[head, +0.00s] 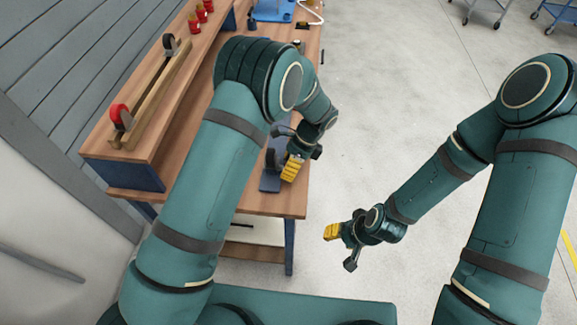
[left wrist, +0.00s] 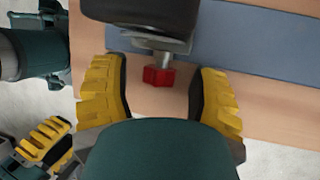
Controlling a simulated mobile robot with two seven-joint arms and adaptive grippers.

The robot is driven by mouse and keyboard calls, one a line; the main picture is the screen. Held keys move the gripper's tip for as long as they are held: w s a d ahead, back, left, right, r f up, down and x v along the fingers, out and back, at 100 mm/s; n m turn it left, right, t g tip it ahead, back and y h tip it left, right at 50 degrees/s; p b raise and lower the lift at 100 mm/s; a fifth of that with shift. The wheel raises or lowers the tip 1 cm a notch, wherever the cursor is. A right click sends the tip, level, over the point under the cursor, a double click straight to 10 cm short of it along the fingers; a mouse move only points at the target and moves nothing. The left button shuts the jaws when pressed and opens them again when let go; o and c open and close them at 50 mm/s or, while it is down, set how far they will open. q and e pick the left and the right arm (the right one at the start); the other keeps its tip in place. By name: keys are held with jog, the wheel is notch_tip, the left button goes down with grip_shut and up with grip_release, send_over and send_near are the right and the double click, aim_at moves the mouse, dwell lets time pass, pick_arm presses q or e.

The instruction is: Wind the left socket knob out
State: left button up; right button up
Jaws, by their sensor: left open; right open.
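The red knob (left wrist: 158,76) sits on the end of a short metal screw below a dark, rounded socket part (left wrist: 140,12) in the left wrist view. My left gripper (left wrist: 162,95) is open, with its yellow fingers on either side of the knob and a gap to each. In the head view my left gripper (head: 294,160) is over the bench edge beside a dark upright part on a blue plate (head: 268,183); the knob cannot be made out there. My right gripper (head: 342,240) is open and empty over the floor, off the bench.
The wooden bench (head: 250,204) has a raised shelf (head: 139,141) at its back left, carrying a wooden rail (head: 150,90) with a red-topped part (head: 119,115). Red items (head: 202,10) and a blue item (head: 272,10) stand at the far end.

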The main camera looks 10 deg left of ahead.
pick_arm(q)
grip_shut()
jog(key=shift+s+f, duration=0.1)
dwell(0.4)
jog(key=shift+t+b, duration=0.65)
jog(key=shift+t, duration=0.25)
jog(key=t+b, duration=0.2)
jog(key=b, duration=0.1)
jog(key=n+t+b, duration=0.1)
jog(key=t+b, duration=0.1)
jog(key=b, duration=0.1)
jog(key=shift+s+f, duration=0.2)
jog(key=shift+r+t+b, duration=0.15)
jog(key=shift+t+b, duration=0.25)
jog(key=shift+b, duration=0.4)
